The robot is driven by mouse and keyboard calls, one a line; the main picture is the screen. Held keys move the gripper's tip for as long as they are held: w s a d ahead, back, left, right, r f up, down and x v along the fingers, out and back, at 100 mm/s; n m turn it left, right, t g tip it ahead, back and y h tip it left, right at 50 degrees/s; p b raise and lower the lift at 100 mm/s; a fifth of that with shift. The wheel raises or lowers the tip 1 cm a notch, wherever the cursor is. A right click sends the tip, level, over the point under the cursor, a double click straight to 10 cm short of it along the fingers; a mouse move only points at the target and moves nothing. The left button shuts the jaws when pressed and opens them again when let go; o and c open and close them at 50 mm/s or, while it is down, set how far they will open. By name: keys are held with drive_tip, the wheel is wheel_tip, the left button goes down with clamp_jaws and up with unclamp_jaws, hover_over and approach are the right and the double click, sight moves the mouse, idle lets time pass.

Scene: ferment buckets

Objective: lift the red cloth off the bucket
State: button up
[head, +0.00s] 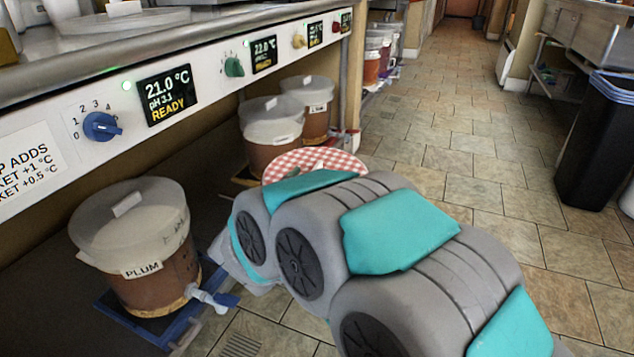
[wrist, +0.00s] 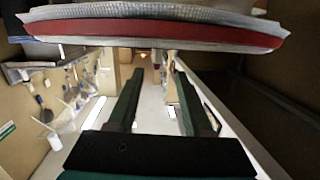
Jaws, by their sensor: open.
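The red-and-white checked cloth (head: 312,160) shows in the head view just beyond my arm. My arm covers its near part, and whatever is under it is hidden. In the wrist view, a wide, flat, pale patterned thing with a red edge (wrist: 215,38) spans the top of the picture; it looks like the cloth seen edge-on. My gripper (wrist: 159,75) shows in the wrist view with its two dark fingers apart and nothing visible between them. The fingertips are close to that red edge; I cannot tell whether they touch it. The gripper is hidden in the head view.
A lidded bucket labelled PLUM (head: 150,275) with a tap stands front left on a blue stand. Two more lidded buckets (head: 272,155) (head: 315,122) stand farther back, under the panel (head: 205,85) with knobs and displays. A black bin (head: 597,150) stands right; the tiled aisle (head: 470,130) is clear.

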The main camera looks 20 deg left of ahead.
sight(321, 163)
drive_tip(key=shift+s+f+t+h, duration=0.3)
drive_tip(key=shift+s+f+h, duration=0.2)
drive_tip(key=shift+f+h, duration=0.1)
drive_tip(key=shift+w+d+b, duration=0.2)
drive_tip(key=shift+w+b, duration=0.2)
drive_tip(key=shift+w, duration=0.75)
drive_tip(key=w, duration=0.1)
drive_tip(key=w+b, duration=0.1)
drive_tip(key=w, duration=0.2)
drive_tip(key=shift+w+d+f, duration=0.2)
drive_tip(key=shift+w+f, duration=0.05)
drive_tip(key=shift+f, duration=0.15)
drive_tip(key=shift+w+r, duration=0.1)
drive_tip(key=shift+w, duration=0.4)
drive_tip(key=shift+c, duration=0.2)
clamp_jaws()
